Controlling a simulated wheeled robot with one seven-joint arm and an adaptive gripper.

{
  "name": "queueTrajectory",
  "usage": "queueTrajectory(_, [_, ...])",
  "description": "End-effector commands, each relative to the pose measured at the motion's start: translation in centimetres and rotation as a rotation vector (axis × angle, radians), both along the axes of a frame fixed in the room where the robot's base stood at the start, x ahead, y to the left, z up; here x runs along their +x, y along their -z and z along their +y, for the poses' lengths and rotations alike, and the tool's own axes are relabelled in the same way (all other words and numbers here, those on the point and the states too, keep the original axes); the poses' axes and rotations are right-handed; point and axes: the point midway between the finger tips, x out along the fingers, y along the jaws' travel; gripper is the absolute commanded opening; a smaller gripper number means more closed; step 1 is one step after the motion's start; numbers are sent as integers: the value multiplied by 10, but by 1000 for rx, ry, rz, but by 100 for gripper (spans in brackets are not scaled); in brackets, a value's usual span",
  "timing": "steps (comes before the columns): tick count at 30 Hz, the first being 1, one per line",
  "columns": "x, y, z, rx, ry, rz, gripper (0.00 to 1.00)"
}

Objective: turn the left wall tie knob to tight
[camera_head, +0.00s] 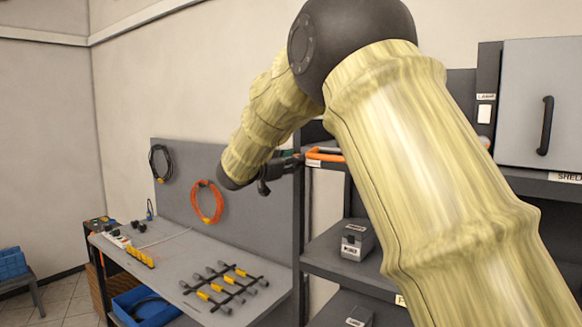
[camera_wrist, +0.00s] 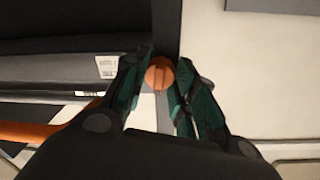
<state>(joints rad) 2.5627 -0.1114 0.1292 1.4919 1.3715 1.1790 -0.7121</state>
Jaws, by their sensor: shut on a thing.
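In the wrist view a round orange knob (camera_wrist: 159,73) with a dark line across its face sits between my fingertips, on or in front of a dark upright post (camera_wrist: 167,22). I take it as the left wall tie knob; I see no readable tight marking. My gripper (camera_wrist: 164,80) is shut on the knob, one green-lined finger on each side. In the head view my gripper (camera_head: 276,180) is small and dark beside the shelf rack's left upright (camera_head: 298,235). The knob is not discernible there.
A dark shelf rack (camera_head: 340,262) stands right of my gripper, with an orange bar (camera_head: 325,155) on it. The wrist view shows an orange bar (camera_wrist: 35,131) at lower left. A workbench (camera_head: 160,262) with several tools stands left. A coiled orange cable (camera_head: 207,219) hangs behind it.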

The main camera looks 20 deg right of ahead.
Motion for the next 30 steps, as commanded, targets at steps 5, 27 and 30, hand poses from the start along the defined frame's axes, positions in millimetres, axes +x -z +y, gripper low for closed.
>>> queueTrajectory(5, [0,7,0,84,-1,-105,4])
queueTrajectory(27, [-1,8,-2,504,2,-645,4])
queueTrajectory(30, [-1,8,-2,562,3,-720,4])
